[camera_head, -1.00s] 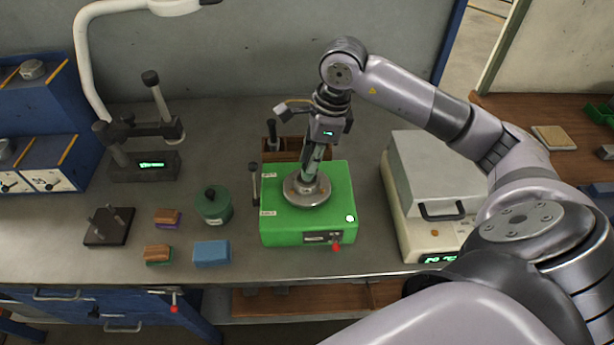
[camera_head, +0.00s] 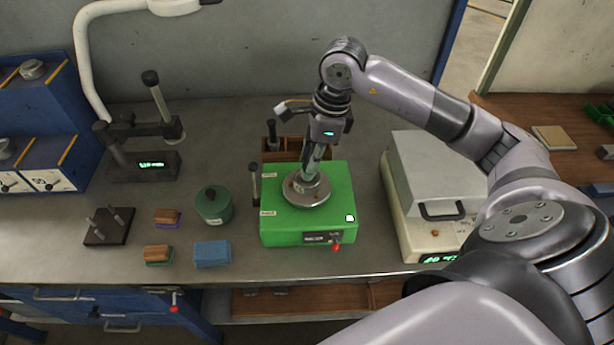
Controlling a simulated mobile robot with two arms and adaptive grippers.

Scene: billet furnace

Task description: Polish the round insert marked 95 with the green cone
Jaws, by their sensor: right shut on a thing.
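My right gripper (camera_head: 310,165) points down over the green machine (camera_head: 340,190) on the bench. It is shut on a slim pale grey-green tool, largely hidden between the fingers. The tool's lower end is at the round metal disc (camera_head: 318,198) on top of the machine. I cannot tell whether it touches the disc or something on it. Small brownish spots show on the disc. No mark 95 can be read, and no green cone can be clearly made out. My left gripper is not in view.
Left of the machine are a lidded green pot (camera_head: 214,205), a blue block (camera_head: 212,253), two brushes (camera_head: 158,253) and a dark stand with pegs (camera_head: 108,226). A wooden box (camera_head: 290,150) stands behind. A pale lidded device (camera_head: 430,180) stands at right.

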